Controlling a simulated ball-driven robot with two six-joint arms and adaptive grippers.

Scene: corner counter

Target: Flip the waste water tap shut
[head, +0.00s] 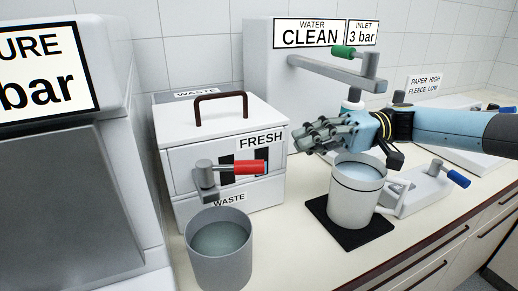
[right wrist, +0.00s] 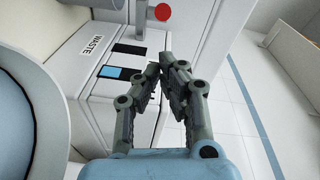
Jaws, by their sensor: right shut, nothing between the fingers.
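The waste tap is a grey tap (head: 206,181) on the front of a white box, with a red lever (head: 250,167) pointing right, roughly level. In the right wrist view the red lever's round end (right wrist: 162,12) shows at the top. My right gripper (head: 304,140) is shut and empty, to the right of the red lever and apart from it. Its fingertips also show in the right wrist view (right wrist: 160,72). A grey cup (head: 219,265) holding liquid stands below the tap. My left gripper is not in view.
The white box (head: 183,165) has a dark handle (head: 220,97) on top. A white jug (head: 353,205) of water stands on a black mat (head: 331,234), below my right gripper. A green-handled tap (head: 343,51) is behind. A blue-handled lever (head: 456,177) is at right.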

